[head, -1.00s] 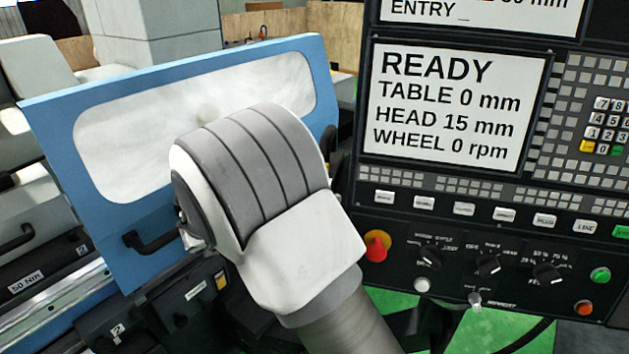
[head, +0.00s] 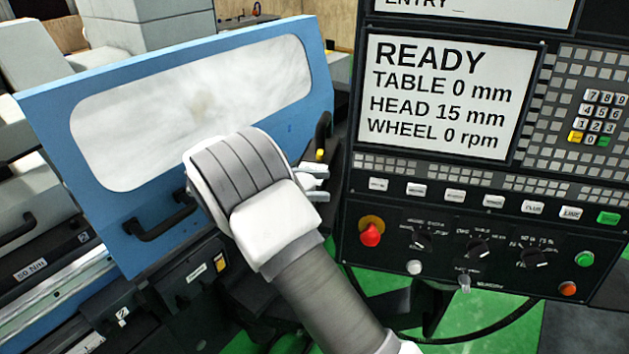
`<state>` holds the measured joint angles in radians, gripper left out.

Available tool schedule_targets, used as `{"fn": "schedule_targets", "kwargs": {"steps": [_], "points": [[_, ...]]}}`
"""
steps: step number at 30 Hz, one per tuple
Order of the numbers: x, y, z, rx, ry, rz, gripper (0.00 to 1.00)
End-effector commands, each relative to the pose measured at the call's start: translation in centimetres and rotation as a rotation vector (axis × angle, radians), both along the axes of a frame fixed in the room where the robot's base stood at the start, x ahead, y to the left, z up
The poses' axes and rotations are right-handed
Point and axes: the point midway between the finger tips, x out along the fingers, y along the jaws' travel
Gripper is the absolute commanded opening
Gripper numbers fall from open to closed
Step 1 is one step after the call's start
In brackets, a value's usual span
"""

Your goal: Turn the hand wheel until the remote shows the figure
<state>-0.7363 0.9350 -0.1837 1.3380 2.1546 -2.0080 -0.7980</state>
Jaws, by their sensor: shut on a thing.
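My gripper (head: 315,183) is just right of my wrist, in front of the blue door's lower right corner. Its pale fingers are partly hidden behind the wrist. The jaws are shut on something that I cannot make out. No hand wheel shows clearly. A dark curved part with a yellow tip (head: 321,137) is just above the fingers. I cannot pick out a separate remote. The console screen (head: 437,97) reads READY, TABLE 0 mm, HEAD 15 mm, WHEEL 0 rpm.
The blue door (head: 110,215) with its window and black handle (head: 160,222) stands close on the left. The control console (head: 400,265) with keys, knobs and a red stop button (head: 370,233) fills the right. Green floor (head: 455,318) shows below it.

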Motion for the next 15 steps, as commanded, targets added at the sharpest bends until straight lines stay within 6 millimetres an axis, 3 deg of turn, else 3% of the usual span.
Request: {"fn": "schedule_targets", "kwargs": {"steps": [11, 12, 15], "points": [[0.00, -0.06, 0.03, -0.002, -0.001, -0.005, 0.17], [0.00, -0.06, 0.03, -0.002, -0.001, -0.005, 0.77], [0.01, -0.05, 0.03, -0.002, -0.001, -0.005, 0.95]]}}
